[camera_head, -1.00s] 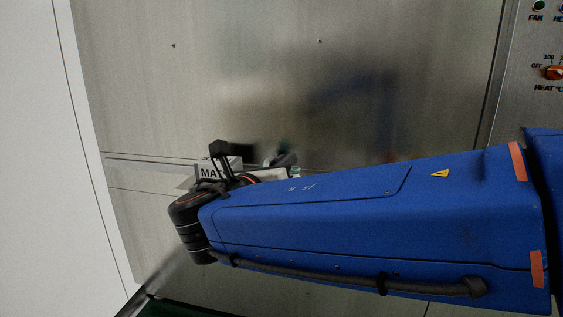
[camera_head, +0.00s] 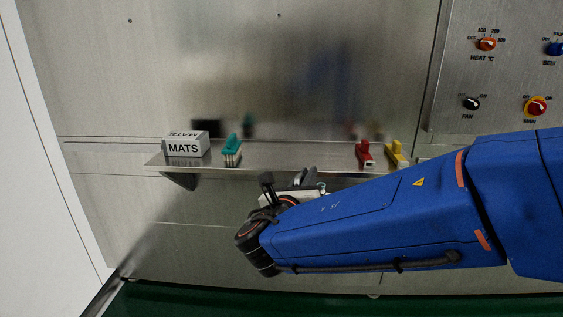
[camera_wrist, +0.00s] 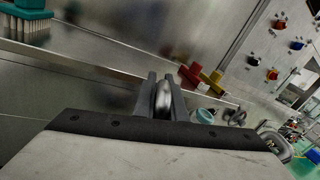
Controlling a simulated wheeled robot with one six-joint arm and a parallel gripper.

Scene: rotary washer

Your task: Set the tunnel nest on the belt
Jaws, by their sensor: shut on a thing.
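My gripper (camera_wrist: 162,98) is shut on a grey, rounded thing (camera_wrist: 163,94) between its two dark fingers. I take it to be the tunnel nest, but only a small part shows, so its full shape is hidden. In the head view my gripper (camera_head: 305,180) is partly hidden behind my blue arm, in front of and slightly below the steel shelf. The green belt (camera_head: 190,302) runs along the bottom edge of the head view, below my gripper and apart from it.
The steel shelf (camera_head: 290,157) bears a white MATS box (camera_head: 184,146), a teal brush (camera_head: 232,150), a red item (camera_head: 365,154) and a yellow item (camera_head: 397,154). A control panel (camera_head: 510,70) is at the upper right. A white wall (camera_head: 30,180) stands at the left.

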